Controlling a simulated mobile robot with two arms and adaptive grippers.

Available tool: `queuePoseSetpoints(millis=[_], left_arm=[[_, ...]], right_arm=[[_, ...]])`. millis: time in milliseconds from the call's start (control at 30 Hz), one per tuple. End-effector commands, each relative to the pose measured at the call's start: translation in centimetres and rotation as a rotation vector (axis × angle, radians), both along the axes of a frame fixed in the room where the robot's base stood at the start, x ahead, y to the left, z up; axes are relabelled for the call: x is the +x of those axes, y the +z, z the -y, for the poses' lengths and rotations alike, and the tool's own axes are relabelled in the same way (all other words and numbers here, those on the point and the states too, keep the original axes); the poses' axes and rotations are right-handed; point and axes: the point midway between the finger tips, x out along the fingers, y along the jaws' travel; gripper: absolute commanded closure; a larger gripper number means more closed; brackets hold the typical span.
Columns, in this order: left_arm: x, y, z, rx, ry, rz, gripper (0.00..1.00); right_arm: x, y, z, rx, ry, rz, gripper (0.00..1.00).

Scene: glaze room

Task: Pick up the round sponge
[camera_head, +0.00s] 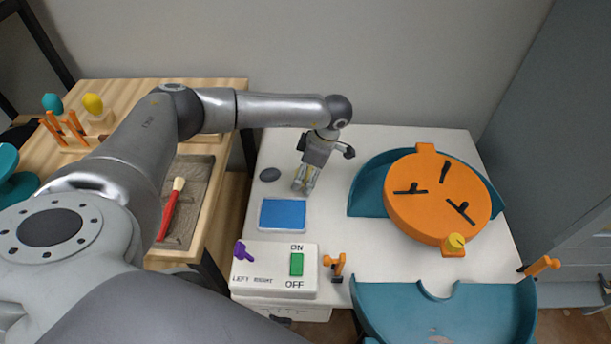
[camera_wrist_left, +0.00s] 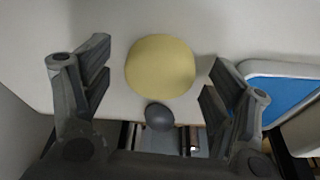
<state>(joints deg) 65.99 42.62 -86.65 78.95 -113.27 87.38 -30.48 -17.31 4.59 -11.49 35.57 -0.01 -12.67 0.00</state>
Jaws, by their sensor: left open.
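The round sponge (camera_wrist_left: 160,67) is pale yellow and lies on the white table, in the middle of the left wrist view. In the head view it is mostly hidden by my left gripper (camera_head: 305,182), which points down over it. In the left wrist view my left gripper (camera_wrist_left: 160,80) is open, with one finger on each side of the sponge and a gap on both sides. I cannot tell how far down the fingertips reach. My right gripper is not in view.
A dark grey oval thing (camera_head: 270,175) lies just left of the gripper. A blue pad in a white tray (camera_head: 282,215) is in front of it. A switch box (camera_head: 270,284) stands nearer. An orange round wheel head (camera_head: 425,212) with teal guards is to the right.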

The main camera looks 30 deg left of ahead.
Motion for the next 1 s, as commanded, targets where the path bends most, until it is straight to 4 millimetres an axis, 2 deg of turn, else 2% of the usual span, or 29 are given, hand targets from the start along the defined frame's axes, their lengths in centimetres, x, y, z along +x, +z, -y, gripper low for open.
queuePoseSetpoints(millis=[33, 333, 767, 1000], left_arm=[[0.0, 0.0, 0.0, 0.0, 0.0, 0.0, 0.22], [0.0, 0.0, 0.0, 0.0, 0.0, 0.0, 0.59], [0.0, 0.5, 0.0, -0.001, 0.0, 0.0, 0.59], [0.1, 2.9, 0.0, -0.001, 0.001, 0.002, 0.59]], right_arm=[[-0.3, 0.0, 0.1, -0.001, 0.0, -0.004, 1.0], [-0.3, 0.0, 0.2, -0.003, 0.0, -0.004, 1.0], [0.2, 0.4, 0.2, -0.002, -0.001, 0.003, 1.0], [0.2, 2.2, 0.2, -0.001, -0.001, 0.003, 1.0]])
